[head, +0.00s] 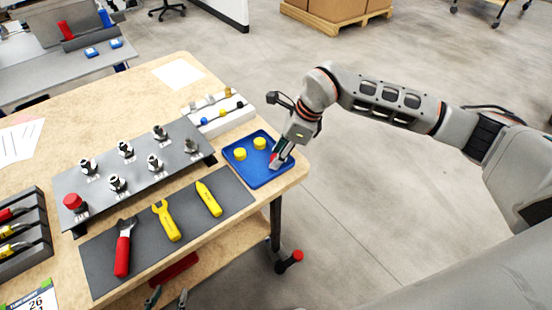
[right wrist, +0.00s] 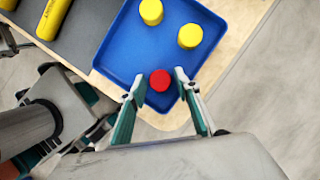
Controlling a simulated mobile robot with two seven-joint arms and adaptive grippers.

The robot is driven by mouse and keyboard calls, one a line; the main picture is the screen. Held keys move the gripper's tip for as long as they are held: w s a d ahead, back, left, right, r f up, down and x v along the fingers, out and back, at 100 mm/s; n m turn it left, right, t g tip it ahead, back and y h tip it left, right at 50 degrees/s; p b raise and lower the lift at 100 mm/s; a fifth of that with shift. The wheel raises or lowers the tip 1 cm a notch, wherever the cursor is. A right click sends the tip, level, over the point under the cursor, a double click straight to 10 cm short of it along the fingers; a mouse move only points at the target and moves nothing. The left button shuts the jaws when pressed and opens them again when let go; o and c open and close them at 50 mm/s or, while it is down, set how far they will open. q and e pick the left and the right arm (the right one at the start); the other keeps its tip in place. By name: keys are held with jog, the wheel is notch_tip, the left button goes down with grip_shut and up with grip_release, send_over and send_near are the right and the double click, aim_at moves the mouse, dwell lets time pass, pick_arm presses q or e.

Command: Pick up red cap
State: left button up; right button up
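The red cap (right wrist: 160,80) lies in the blue tray (right wrist: 118,48), near its corner. In the right wrist view my right gripper (right wrist: 160,85) is open, with its fingertips on either side of the cap and a gap showing. In the head view the red cap (head: 274,161) is partly hidden by the right gripper (head: 281,157), which is low over the tray (head: 262,180). My left gripper (head: 168,298) shows only its two fingertips, apart and empty, at the bottom edge of the head view, below the table's front edge.
Two yellow caps (head: 240,154) (head: 259,143) share the tray. A grey fixture plate (head: 105,170) holds several metal fittings, one topped with red (head: 73,201). A dark mat (head: 100,270) holds tools. A white rack (head: 215,125) stands behind the tray. Open floor lies right of the table.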

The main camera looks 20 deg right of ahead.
jog(key=c, duration=0.4)
jog(key=shift+c, duration=0.2)
